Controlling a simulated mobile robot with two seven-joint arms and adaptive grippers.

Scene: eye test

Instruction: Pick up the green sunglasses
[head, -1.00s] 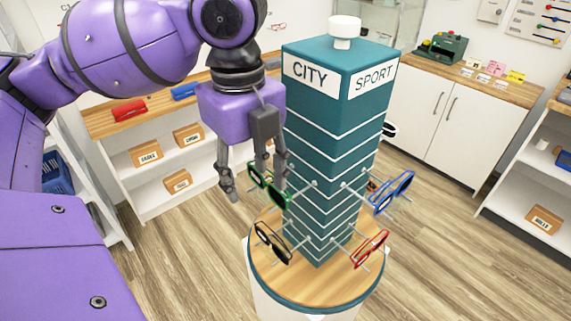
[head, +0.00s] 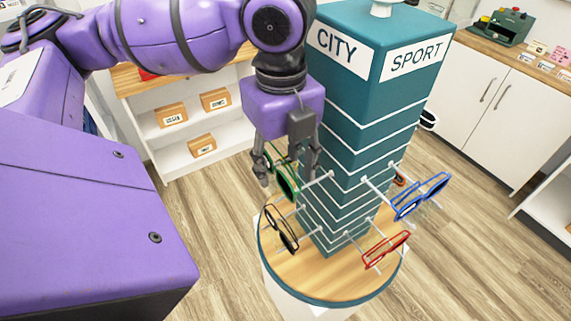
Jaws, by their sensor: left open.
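The green sunglasses (head: 288,187) hang on a peg on the CITY side of the teal display tower (head: 372,110), above the black glasses. My left gripper (head: 289,178) is open and points down at them. In the picture its two fingers lie on either side of the green frame, and part of the frame is hidden behind the gripper. I cannot tell whether the fingers touch it. My right gripper is not in view.
Black glasses (head: 281,229) hang just below the green ones. Blue glasses (head: 420,197) and red glasses (head: 386,250) hang on the SPORT side. The tower stands on a round wooden base (head: 310,283). White shelves (head: 226,158) stand behind on the left.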

